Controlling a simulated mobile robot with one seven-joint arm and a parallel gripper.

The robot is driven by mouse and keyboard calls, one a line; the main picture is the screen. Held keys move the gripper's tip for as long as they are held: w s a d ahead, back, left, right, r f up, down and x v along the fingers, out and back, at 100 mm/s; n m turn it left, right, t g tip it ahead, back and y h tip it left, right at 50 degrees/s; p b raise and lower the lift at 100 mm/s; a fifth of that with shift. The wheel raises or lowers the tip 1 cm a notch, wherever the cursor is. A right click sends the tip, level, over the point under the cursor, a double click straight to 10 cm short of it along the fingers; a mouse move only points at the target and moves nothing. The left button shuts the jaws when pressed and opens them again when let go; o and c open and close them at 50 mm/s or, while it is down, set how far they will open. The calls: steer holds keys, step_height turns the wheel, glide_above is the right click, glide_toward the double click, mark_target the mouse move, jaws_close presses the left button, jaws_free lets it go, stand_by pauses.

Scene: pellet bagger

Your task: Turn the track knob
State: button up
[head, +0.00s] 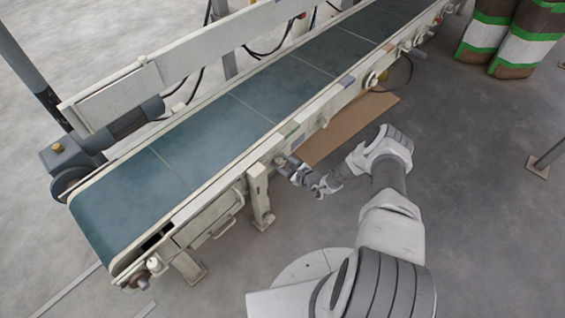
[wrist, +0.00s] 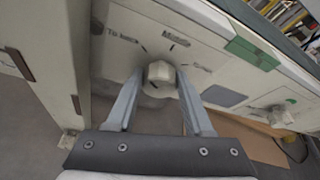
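In the wrist view a pale, faceted knob (wrist: 160,74) sits on the cream side panel of the conveyor, with tick marks and worn lettering around it. My gripper (wrist: 161,88) is open, with one grey finger to the left of the knob and one to the right. Gaps show between the knob and both fingers. In the head view my gripper (head: 284,164) is at the conveyor's near side rail, and the knob there is hidden or too small to make out.
The conveyor's blue-green belt (head: 270,90) runs diagonally above the panel. A cream support leg (head: 259,195) stands left of my gripper. A second knob (wrist: 280,115) is to the right in the wrist view. A brown board (head: 345,125) lies on the floor. Open floor lies right of my arm.

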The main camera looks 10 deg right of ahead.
steer(key=o, duration=0.4)
steer(key=p+v, duration=0.5)
steer(key=v, duration=1.2)
steer(key=shift+d, duration=0.15)
steer(key=shift+s+r, duration=0.1)
steer(key=shift+r, duration=0.1)
